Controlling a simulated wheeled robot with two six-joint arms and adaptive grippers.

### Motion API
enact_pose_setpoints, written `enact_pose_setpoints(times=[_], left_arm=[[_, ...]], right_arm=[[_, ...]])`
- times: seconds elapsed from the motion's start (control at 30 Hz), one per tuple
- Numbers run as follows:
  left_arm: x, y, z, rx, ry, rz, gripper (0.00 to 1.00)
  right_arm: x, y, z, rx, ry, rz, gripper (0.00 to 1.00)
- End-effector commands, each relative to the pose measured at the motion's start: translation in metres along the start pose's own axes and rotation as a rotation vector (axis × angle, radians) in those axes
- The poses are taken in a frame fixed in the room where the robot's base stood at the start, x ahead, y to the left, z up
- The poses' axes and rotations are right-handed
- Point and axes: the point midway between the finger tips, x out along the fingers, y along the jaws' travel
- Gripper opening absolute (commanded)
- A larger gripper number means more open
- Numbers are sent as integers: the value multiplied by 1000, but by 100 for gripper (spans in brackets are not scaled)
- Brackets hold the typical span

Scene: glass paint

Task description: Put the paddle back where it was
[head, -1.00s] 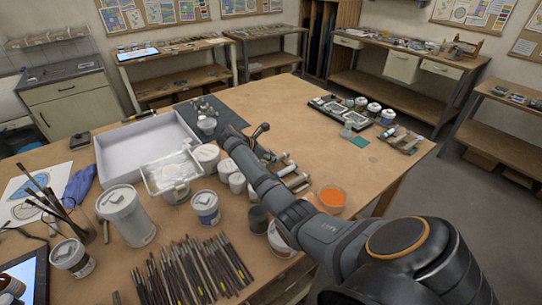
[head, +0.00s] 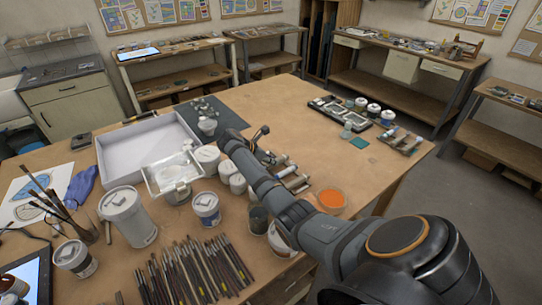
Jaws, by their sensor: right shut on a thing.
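My right arm reaches from the lower right to the middle of the table. My right gripper (head: 260,134) is small and dark at its far end, above the brown table (head: 320,150). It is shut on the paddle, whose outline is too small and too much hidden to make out. A row of small tools and tubes (head: 285,172) lies just below and to the right of the gripper, partly behind my arm. My left gripper is not in view.
A white tray (head: 112,163), a clear box (head: 167,188) and white jars (head: 120,210) stand left of my arm. Many brushes (head: 195,268) lie in front. An orange dish (head: 331,199) sits right of the arm. The table's back middle is clear.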

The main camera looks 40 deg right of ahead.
Motion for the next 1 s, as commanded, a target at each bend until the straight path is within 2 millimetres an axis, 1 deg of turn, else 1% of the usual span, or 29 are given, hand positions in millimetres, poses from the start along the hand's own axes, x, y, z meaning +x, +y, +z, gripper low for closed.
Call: enact_pose_setpoints(times=[0.77, 0.8, 0.93, 0.97, 1.0], left_arm=[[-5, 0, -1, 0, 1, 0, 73], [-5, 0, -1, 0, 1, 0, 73], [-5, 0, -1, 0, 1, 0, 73], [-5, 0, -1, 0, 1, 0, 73], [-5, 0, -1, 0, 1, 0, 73]], right_arm=[[4, 0, -4, 0, 0, 0, 0], [4, 0, -4, 0, 0, 0, 25], [4, 0, -4, 0, 0, 0, 43], [4, 0, -4, 0, 0, 0, 46], [4, 0, -4, 0, 0, 0, 46]])
